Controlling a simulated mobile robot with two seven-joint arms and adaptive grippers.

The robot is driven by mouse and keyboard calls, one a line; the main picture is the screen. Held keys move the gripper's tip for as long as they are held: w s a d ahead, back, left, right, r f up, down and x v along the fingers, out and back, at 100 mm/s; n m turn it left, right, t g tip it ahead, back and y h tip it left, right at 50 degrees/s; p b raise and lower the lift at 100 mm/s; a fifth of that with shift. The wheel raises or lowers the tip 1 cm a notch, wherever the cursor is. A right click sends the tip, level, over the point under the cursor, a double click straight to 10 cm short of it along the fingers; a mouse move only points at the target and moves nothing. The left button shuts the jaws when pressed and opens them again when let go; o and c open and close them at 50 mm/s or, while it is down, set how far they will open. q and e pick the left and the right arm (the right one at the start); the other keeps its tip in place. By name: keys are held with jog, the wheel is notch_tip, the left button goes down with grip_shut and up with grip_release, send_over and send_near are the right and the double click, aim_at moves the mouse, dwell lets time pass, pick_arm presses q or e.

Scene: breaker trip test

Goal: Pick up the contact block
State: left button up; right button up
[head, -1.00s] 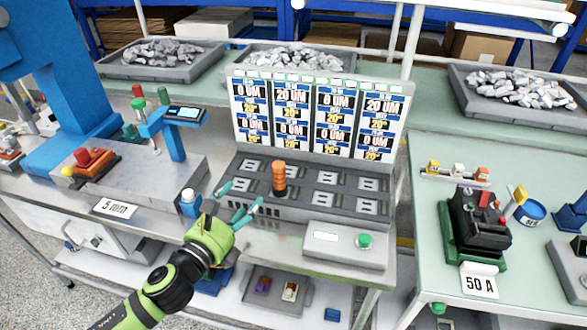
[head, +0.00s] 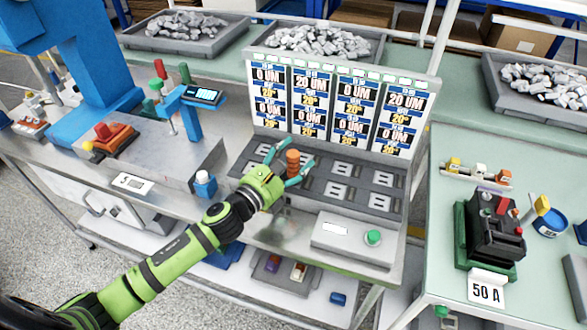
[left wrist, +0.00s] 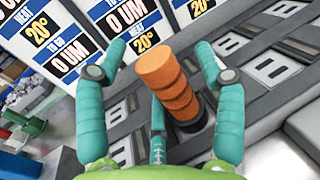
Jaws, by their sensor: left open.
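An orange ribbed cylinder, seemingly the contact block (head: 293,157), stands upright on the grey slotted fixture (head: 340,209) below the display panel. It also shows large in the left wrist view (left wrist: 168,88), with a dark part at its foot. My left gripper (head: 287,163) is open, its teal fingers spread on either side of the orange piece. In the left wrist view the piece stands between the fingers (left wrist: 160,50), with a visible gap to each. I see no finger closed on it. My right gripper is not in view.
The upright display panel (head: 338,103) stands close behind the fixture. A grey box with a green button (head: 373,237) is in front. A blue press (head: 98,60) stands left. A black device on a green base (head: 492,232) sits on the right table. Trays of grey pieces line the back.

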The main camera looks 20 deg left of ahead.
pick_arm(q)
jog(key=shift+s, duration=0.1)
grip_shut()
jog(key=shift+r, duration=0.15)
